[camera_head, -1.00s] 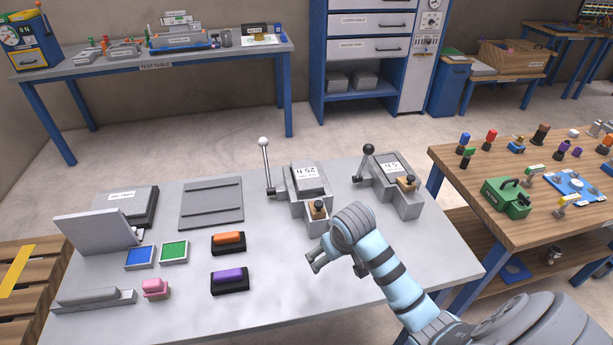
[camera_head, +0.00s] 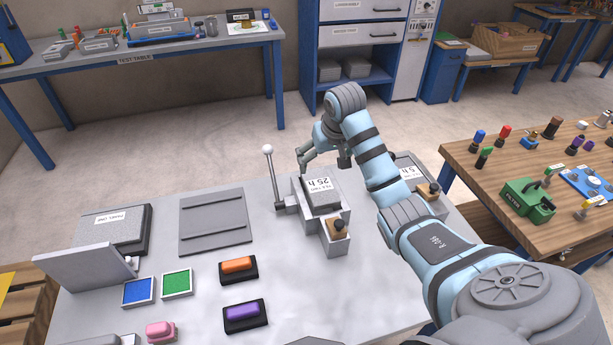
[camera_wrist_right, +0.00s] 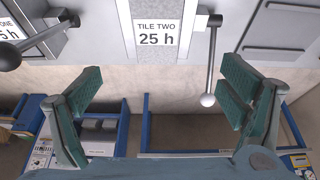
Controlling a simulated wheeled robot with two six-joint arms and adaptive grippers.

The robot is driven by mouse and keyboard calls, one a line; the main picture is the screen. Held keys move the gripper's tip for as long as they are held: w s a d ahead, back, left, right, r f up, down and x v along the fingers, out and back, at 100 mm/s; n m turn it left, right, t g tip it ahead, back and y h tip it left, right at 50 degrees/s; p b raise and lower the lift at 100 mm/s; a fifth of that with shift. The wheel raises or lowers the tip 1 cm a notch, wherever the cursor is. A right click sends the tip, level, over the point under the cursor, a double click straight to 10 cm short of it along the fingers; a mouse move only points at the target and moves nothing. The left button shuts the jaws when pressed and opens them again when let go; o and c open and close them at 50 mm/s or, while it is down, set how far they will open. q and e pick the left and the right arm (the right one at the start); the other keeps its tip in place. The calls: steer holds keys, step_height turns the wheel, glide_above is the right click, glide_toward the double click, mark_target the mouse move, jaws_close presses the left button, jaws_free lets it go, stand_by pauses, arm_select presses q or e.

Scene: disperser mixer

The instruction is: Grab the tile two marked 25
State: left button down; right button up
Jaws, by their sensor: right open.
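The tile two marked 25 h (camera_head: 321,191) is a grey block with a white label, seated in a grey clamp fixture (camera_head: 334,244) on the grey table. In the right wrist view the tile (camera_wrist_right: 157,57) shows its "TILE TWO 25 h" label at top centre. My right gripper (camera_head: 325,160) is open just beyond the tile's far end, above it. In the wrist view its two green-padded fingers (camera_wrist_right: 165,95) stand wide apart, with the tile ahead between them and not touched. My left gripper is not in view.
A white-knobbed lever (camera_head: 273,178) stands left of the tile; it also shows in the wrist view (camera_wrist_right: 208,75). A second fixture (camera_head: 430,192) with a tile marked 5 h sits to the right, partly behind my arm. Orange (camera_head: 237,265) and purple (camera_head: 244,313) handled blocks lie nearer the front.

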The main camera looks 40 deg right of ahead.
steer(key=w+x, duration=0.1)
steer(key=x, duration=0.2)
steer(key=b, duration=0.1)
glide_above(319, 184)
steer(key=s+a, duration=0.1)
steer(key=s, duration=0.1)
step_height(319, 184, down, 5)
steer(key=shift+s+f, duration=0.1)
steer(key=shift+f, duration=0.05)
steer(key=b+x, duration=0.1)
steer(key=x, duration=0.4)
steer(key=shift+d+f+b, duration=0.15)
steer(key=shift+f+b, duration=0.1)
steer(key=shift+b, duration=0.05)
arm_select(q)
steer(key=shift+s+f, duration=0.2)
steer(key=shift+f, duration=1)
arm_select(e)
steer(key=shift+r, duration=0.15)
steer(key=shift+c, duration=0.2)
steer(key=shift+s, duration=0.1)
steer(key=c, duration=0.3)
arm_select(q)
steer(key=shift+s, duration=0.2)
arm_select(e)
steer(key=c, duration=1.4)
steer(key=shift+r, duration=0.1)
